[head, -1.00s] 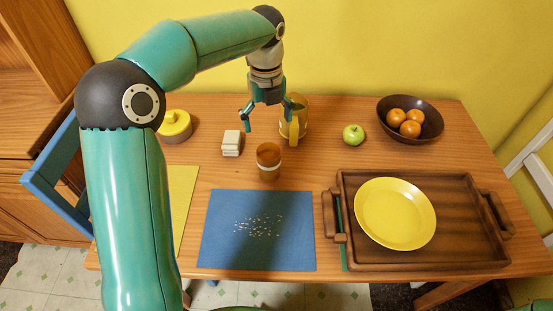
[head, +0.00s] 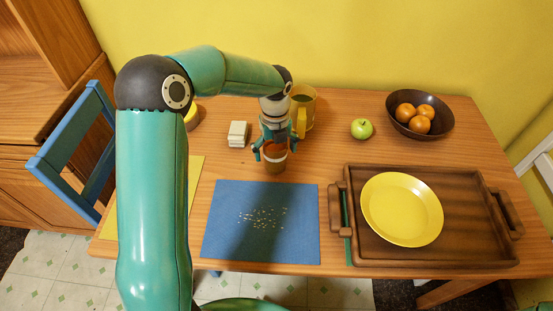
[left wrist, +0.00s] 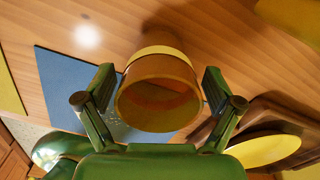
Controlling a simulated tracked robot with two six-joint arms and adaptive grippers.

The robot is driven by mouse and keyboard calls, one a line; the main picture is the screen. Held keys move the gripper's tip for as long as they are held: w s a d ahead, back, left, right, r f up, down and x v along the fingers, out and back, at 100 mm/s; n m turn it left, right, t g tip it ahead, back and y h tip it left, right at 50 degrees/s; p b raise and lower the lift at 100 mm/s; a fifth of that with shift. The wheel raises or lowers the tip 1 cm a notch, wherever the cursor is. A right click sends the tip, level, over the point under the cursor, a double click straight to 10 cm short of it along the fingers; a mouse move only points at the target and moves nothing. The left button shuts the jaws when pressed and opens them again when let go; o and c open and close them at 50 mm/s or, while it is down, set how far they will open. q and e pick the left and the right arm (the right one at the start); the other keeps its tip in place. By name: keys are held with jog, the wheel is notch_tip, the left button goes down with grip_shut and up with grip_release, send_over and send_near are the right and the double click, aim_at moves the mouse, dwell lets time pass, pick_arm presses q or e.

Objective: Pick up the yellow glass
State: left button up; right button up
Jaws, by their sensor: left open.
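The yellow glass (head: 275,166), amber in colour, stands upright on the wooden table behind the blue mat. My left gripper (head: 276,150) is over it, pointing down, with its fingers apart on either side of the glass's upper part. In the left wrist view the glass (left wrist: 157,98) shows its round open mouth between the two open fingers, with a gap on each side. The gripper partly hides the glass in the head view. My right gripper is not in view.
A yellow pitcher (head: 303,108) stands close behind the arm. A pale block stack (head: 238,134) is to the left, a green apple (head: 361,128) to the right. The blue mat (head: 225,240) bears scattered grains. A wooden tray (head: 455,252) holds a yellow plate (head: 402,208).

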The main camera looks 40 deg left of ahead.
pick_arm(q)
notch_tip(320, 180, down, 2)
jog(key=shift+c, duration=0.2)
jog(key=c, duration=1.2)
